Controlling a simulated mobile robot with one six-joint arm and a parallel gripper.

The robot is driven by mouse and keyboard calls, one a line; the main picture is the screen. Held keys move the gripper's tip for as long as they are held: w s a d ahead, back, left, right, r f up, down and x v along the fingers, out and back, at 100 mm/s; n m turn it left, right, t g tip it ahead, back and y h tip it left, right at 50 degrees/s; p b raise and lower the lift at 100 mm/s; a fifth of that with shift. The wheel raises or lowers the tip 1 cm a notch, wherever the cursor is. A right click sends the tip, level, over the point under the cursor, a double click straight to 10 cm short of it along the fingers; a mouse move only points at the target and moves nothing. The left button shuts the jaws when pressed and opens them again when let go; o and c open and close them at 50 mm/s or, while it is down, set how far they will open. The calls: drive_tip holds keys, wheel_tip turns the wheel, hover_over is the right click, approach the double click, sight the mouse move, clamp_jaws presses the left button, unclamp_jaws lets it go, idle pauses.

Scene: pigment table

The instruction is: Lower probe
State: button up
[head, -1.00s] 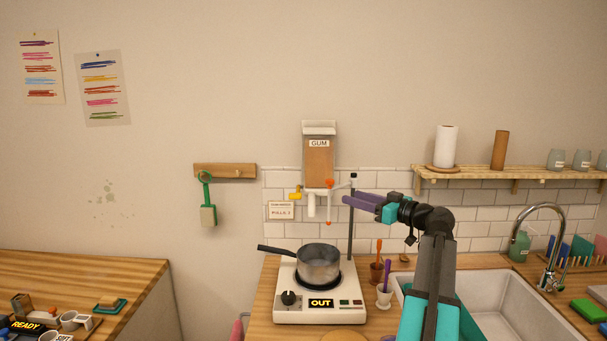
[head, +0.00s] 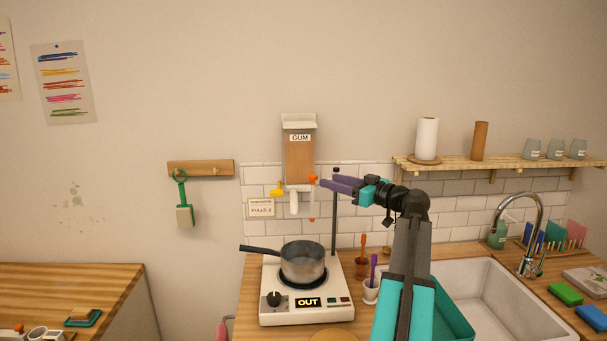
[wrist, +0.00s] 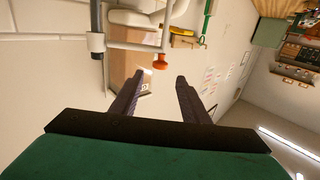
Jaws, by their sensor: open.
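The probe has an orange knob (head: 312,179) at its top and hangs from a bracket on a dark upright rod (head: 335,225), right of the gum dispenser. Its lower orange tip (head: 311,219) is above the pot (head: 302,260), clear of it. My gripper (head: 321,183) has purple fingers and is open, just right of the knob. In the wrist view the orange knob (wrist: 160,63) shows just beyond the gap between my open fingers (wrist: 161,79), touching neither. The hot plate (head: 306,315) under the pot reads OUT.
The gum dispenser (head: 299,160) with a yellow lever (head: 277,188) is on the wall close behind the probe. Two small cups with an orange and a purple tool stand right of the hot plate. A sink (head: 480,300) is further right.

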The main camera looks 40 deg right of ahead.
drive_tip(key=w+a+p, duration=0.1)
drive_tip(key=w+p, duration=0.4)
drive_tip(key=w, duration=0.8)
drive_tip(key=shift+c, duration=0.3)
clamp_jaws()
